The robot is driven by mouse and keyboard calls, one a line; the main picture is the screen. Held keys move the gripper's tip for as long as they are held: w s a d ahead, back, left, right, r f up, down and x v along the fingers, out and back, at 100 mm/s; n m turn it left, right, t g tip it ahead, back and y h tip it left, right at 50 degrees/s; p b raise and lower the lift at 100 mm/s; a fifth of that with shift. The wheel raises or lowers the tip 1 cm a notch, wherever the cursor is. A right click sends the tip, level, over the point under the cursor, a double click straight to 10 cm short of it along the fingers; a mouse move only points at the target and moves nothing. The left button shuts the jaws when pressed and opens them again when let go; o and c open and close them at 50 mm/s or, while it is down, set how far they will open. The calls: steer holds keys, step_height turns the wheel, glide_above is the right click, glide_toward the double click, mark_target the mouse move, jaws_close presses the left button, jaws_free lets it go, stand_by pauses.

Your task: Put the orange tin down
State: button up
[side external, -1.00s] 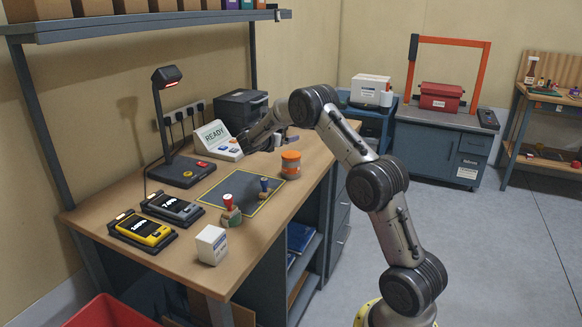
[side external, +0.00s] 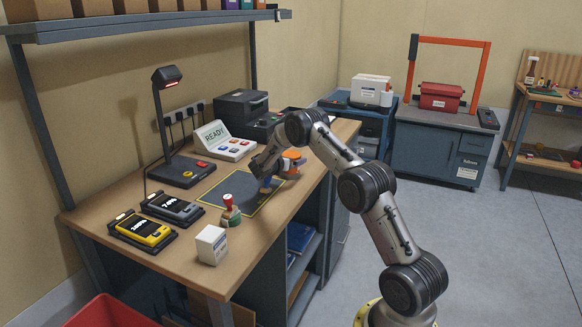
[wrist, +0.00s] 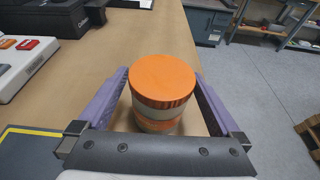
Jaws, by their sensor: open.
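The orange tin (wrist: 162,82) has an orange lid and a pale body with an orange band. It stands upright on the wooden bench, to the right of the yellow-edged dark mat (side external: 220,194). In the side external view the tin (side external: 292,154) is partly hidden by my gripper (side external: 279,172). In the wrist view my gripper (wrist: 160,100) is open, with one purple-grey finger on each side of the tin. A gap shows between the tin and the fingers.
A red-handled stamp (side external: 229,208) stands at the mat's front edge. A white box (side external: 211,244) and two handheld devices, one yellow (side external: 143,231), stand nearer the front. The READY panel (side external: 224,142) is behind. Bare bench lies beyond the tin.

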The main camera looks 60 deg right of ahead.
steer(key=shift+s+f, duration=0.1)
steer(key=shift+f, duration=0.35)
steer(key=shift+c, duration=0.2)
steer(key=shift+f, duration=0.25)
jaws_close()
steer(key=shift+r, duration=0.3)
